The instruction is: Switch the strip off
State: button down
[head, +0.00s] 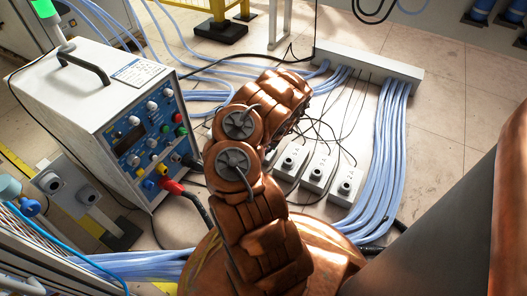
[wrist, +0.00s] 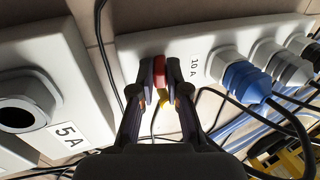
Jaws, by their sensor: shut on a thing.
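In the wrist view, a white strip (wrist: 205,42) carries the label "10 A" and a row of round plugs, one of them blue (wrist: 245,82). A red switch-like part (wrist: 158,75) sits at its near end, with a bit of yellow below it. My gripper (wrist: 158,68) has its two fingers on either side of the red part and is shut on it. The fingers hide much of the red part, so I cannot tell its switch position. In the head view my copper-coloured arm covers the gripper and the red part.
A white box labelled "5 A" (wrist: 50,90) with a round socket stands left of the strip. In the head view, several socket boxes (head: 318,172) stand right of my arm. A power unit (head: 100,95) stands left; blue cables (head: 385,150) run along the floor.

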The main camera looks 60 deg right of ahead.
jog(key=shift+s+f+t, duration=0.15)
jog(key=shift+s+t, duration=0.05)
jog(key=shift+t, duration=0.5)
jog(key=c, duration=1.4)
grip_release()
jog(key=shift+c, duration=0.2)
jog(key=v, duration=1.2)
